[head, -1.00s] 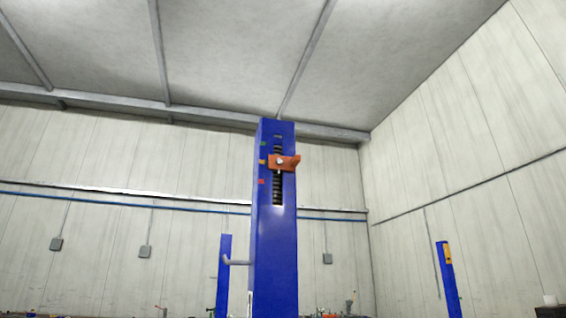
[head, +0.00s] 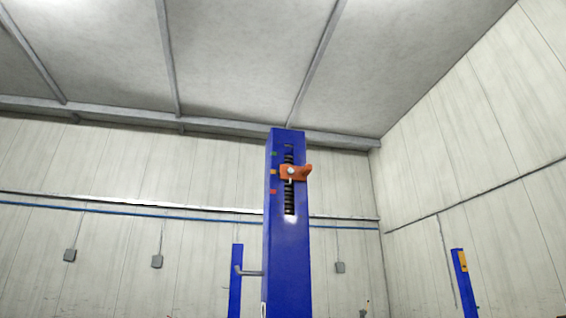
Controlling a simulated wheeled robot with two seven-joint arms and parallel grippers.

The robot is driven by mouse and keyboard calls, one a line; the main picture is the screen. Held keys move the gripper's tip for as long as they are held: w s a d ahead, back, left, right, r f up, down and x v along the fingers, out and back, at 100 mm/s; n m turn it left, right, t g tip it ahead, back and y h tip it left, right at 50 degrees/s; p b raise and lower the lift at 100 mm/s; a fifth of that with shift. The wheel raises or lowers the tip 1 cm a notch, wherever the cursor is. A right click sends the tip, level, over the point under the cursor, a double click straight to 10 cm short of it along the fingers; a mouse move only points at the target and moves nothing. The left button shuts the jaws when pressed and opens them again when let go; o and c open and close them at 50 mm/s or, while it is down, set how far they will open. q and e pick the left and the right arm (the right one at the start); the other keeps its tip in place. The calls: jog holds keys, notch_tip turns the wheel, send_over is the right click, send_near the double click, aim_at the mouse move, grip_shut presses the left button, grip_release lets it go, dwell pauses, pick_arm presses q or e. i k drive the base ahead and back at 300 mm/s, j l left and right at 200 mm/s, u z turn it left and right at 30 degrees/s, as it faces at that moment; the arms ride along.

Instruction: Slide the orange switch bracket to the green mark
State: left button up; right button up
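The orange switch bracket (head: 296,172) sits on the front of a tall blue column (head: 287,255), across a vertical slot with a dark screw (head: 289,205) in it. Small colour marks run down the column's left face: the green mark (head: 274,154) at the top, a yellow mark (head: 273,172) below it, and a red mark (head: 273,191) lowest. The bracket is about level with the yellow mark, below the green one. Neither of my grippers is in the head view.
Pale walls surround the place.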

aim_at(300, 175)
jog(key=i+j+z, duration=0.1)
jog(key=i+j, duration=0.15)
jog(key=i, duration=0.15)
jog(key=i+j, duration=0.3)
jog(key=i, duration=0.15)
jog(key=z, duration=0.05)
